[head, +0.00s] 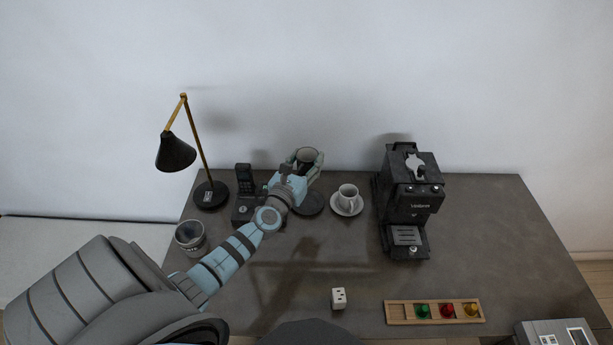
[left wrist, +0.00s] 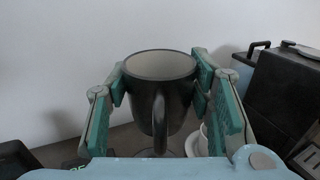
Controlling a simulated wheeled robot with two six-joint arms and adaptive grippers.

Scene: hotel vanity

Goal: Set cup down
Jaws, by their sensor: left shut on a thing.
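My left gripper (head: 304,163) is shut on a dark cup (head: 307,155) near the back edge of the desk. In the left wrist view, the cup (left wrist: 160,95) stands upright between the teal fingers (left wrist: 165,100), with its light inside showing and its handle towards the camera. In the head view, a dark round disc (head: 312,206) lies on the desk (head: 480,230) just below the gripper, partly hidden by it. The cup appears raised above the desk. My right gripper is not in view.
A white cup on a saucer (head: 347,206) stands just right of the disc, and a black coffee machine (head: 410,205) further right. A phone (head: 244,180), a lamp (head: 176,152) and a dark container (head: 190,237) are to the left. A socket-like white cube (head: 339,298) and wooden tray (head: 399,314) lie in front.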

